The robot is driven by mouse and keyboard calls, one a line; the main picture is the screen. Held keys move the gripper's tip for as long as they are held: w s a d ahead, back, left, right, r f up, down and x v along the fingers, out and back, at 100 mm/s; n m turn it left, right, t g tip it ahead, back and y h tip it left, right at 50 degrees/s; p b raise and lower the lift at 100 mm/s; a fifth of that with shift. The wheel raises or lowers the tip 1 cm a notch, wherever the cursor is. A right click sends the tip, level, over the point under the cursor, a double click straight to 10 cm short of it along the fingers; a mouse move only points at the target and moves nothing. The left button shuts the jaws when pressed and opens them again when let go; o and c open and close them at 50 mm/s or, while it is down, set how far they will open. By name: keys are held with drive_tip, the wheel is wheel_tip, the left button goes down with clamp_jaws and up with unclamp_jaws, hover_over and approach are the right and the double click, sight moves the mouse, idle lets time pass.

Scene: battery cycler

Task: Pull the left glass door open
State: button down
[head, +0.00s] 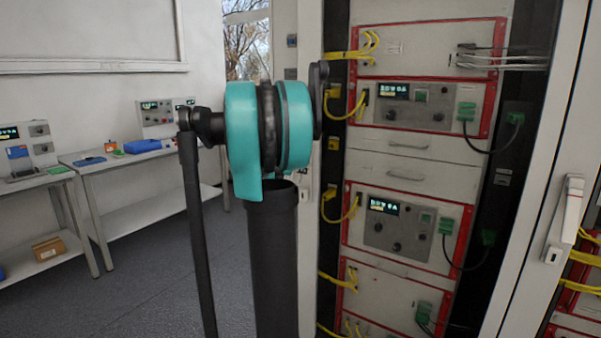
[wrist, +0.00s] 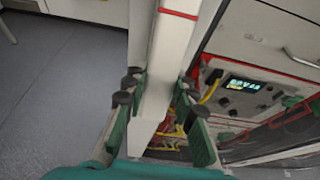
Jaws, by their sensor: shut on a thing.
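In the wrist view my gripper (wrist: 158,90) has its two fingers on either side of a pale bar (wrist: 168,62), shut on it. The bar looks like the frame edge or handle of the left glass door; I cannot tell which part. In the head view a pale upright frame (head: 309,170) stands at the left side of the cabinet, partly behind my teal and black arm. My gripper is hidden there. Glass is hard to make out, so I cannot tell how far the door stands open.
The cabinet holds red-edged instrument units (head: 405,225) with yellow and green cables. A white frame with a handle (head: 571,210) stands at the right. Benches (head: 130,165) with small devices stand at the left. Grey floor (head: 170,285) is clear between benches and cabinet.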

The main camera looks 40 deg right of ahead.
drive_tip(key=shift+s+a+r+y, duration=0.1)
drive_tip(key=shift+a+r+y, duration=0.05)
drive_tip(key=shift+y, duration=0.15)
drive_tip(key=shift+a, duration=0.1)
